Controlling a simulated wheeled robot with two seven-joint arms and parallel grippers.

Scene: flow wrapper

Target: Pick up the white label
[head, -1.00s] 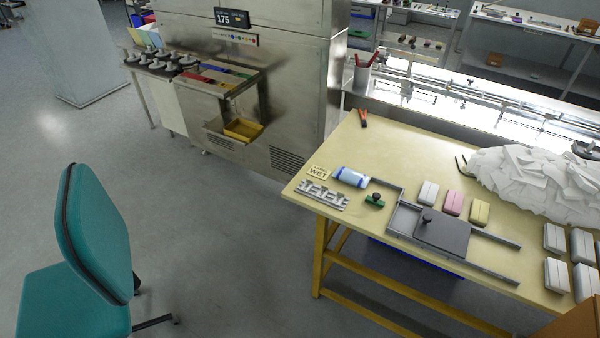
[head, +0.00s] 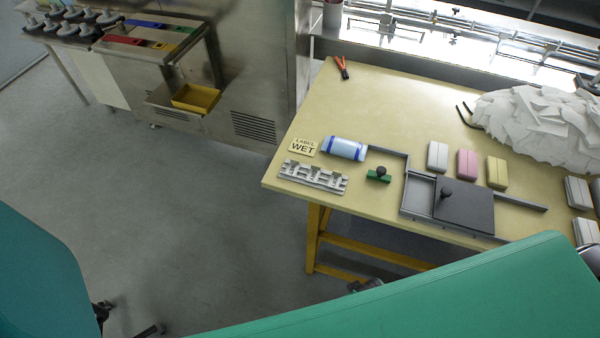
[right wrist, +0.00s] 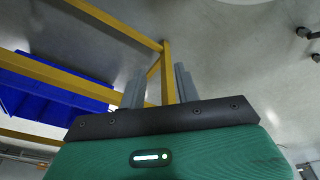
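I cannot single out one loose white label. In the head view, a large heap of white slips (head: 535,118) lies at the right of the table. A white block (head: 437,156) stands beside a pink block (head: 467,164) and a yellow block (head: 496,172). A small plate reading "LABEL WET" (head: 304,147) lies near the table's left edge. My right gripper (right wrist: 158,85) is open in the right wrist view, with nothing between its two grey fingers. It is low, facing the table's yellow legs. My green right arm covers the head view's lower right. My left gripper is not in view.
The table (head: 390,100) also holds a grey sliding-lid fixture (head: 465,208), a slotted metal rack (head: 313,176), a blue-white roll (head: 344,149) and a green-based stamp (head: 378,175). A blue bin (right wrist: 60,85) is under the table. A teal chair (head: 40,275) stands at left.

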